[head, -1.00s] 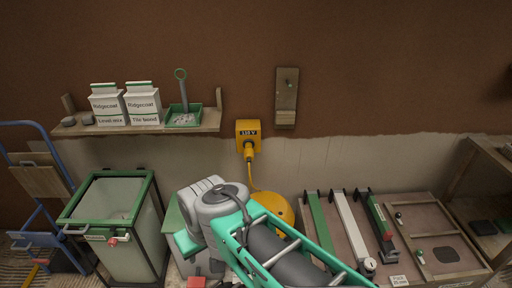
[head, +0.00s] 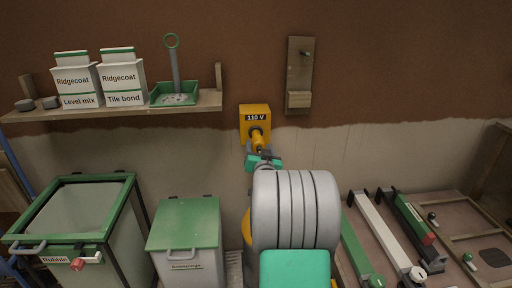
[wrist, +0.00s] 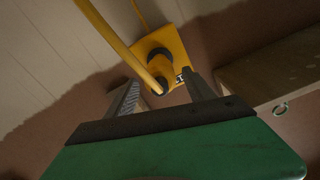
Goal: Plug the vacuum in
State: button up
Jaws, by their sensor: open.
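A yellow 110 V socket box (head: 255,112) is fixed to the wall in the middle of the head view. A yellow plug (head: 257,137) sits at its front. In the wrist view the plug (wrist: 159,66) points into the yellow box (wrist: 176,42), and a yellow cable (wrist: 104,28) runs from its rear end. My gripper (head: 262,155) is at the plug's near end. In the wrist view its open fingers (wrist: 162,80) stand on either side of this end; contact is not clear. A yellow rounded body (head: 247,228) is mostly hidden behind my arm.
A shelf (head: 120,108) with Ridgecoat boxes (head: 100,82) and a green tray (head: 174,97) is left of the socket. A wooden wall board (head: 300,70) hangs right. Below stand a rubble bin (head: 75,215), a green-lidded box (head: 186,222) and a bench with clamps (head: 385,230).

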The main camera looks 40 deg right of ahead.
aim_at(258, 143)
jog(key=x, duration=0.3)
jog(key=shift+w+d, duration=0.2)
jog(key=shift+w, duration=0.1)
grip_shut()
dwell(0.4)
